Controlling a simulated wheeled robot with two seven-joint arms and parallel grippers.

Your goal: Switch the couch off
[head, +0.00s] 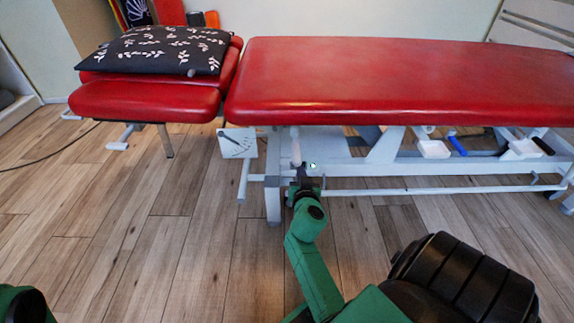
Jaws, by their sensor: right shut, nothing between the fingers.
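The red treatment couch (400,80) stands across the view on a pale frame. My right arm reaches forward from the bottom, and its dark right gripper (303,178) is shut and empty at the couch's frame, below the front edge of the red top. A small pale spot (313,166) shows beside the fingertips; I cannot tell whether it is a switch or whether the fingers touch it. A pale square plate (238,143) with dark marks hangs left of the gripper under the couch. My left gripper is outside the picture.
A black patterned pillow (155,50) lies on the couch's head section (145,101). A long low bar (430,191) runs along the frame to the right of my gripper. A dark cable (55,163) lies on the left floor. The wooden floor (150,230) in front is clear.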

